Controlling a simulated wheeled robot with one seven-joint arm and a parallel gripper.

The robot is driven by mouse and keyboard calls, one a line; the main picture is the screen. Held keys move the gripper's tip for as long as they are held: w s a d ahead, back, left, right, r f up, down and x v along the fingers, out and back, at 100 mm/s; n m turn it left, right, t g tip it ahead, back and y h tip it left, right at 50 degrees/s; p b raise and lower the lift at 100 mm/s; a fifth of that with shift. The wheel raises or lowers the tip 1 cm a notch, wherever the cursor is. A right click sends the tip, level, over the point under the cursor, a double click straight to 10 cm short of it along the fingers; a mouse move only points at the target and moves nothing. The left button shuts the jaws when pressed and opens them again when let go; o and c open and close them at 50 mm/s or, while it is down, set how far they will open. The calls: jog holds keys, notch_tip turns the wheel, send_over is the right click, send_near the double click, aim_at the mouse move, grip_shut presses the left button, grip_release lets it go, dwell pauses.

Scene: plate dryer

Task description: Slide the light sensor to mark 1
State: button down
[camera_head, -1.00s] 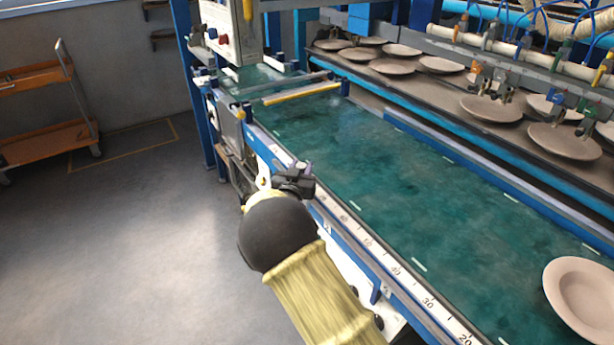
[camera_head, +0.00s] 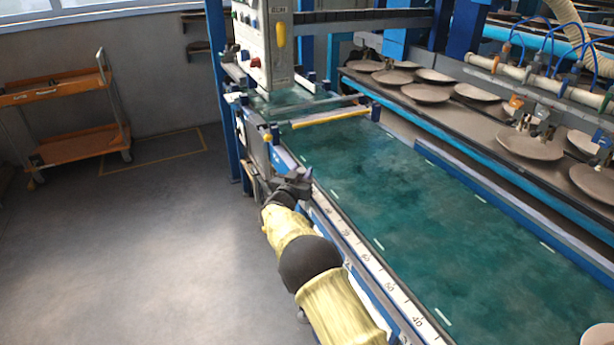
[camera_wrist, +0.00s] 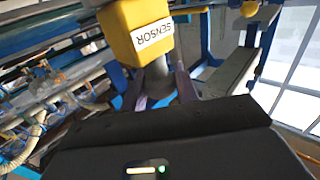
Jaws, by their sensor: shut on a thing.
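The light sensor (camera_wrist: 138,30) is a yellow box labelled SENSOR in the wrist view, on a short grey stem. My gripper (camera_wrist: 160,88) is shut on this stem, with one finger on each side, just below the box. In the head view my gripper (camera_head: 297,182) is at the belt's left edge, beside the far part of the white numbered scale (camera_head: 372,268). I cannot make out the sensor there. No mark labelled 1 can be read in either view.
The green conveyor belt (camera_head: 400,215) lies right of the scale. A control box (camera_head: 265,45) and a cross bar (camera_head: 325,118) stand at its far end. Plates (camera_head: 530,145) line the right. An orange trolley (camera_head: 65,150) stands left, with clear floor between.

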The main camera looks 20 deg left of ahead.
jog(key=shift+w+a, duration=0.1)
jog(key=shift+w, duration=0.2)
jog(key=shift+r, duration=0.1)
jog(key=shift+a+r, duration=0.2)
jog(key=c, duration=1.2)
grip_release()
jog(key=shift+f, duration=0.1)
jog(key=shift+c, duration=0.2)
jog(key=shift+o, duration=0.7)
jog(key=shift+a+f, duration=0.1)
jog(key=shift+f, duration=0.05)
jog(key=shift+s, duration=0.1)
jog(key=s+d, duration=0.1)
jog(key=s, duration=1.6)
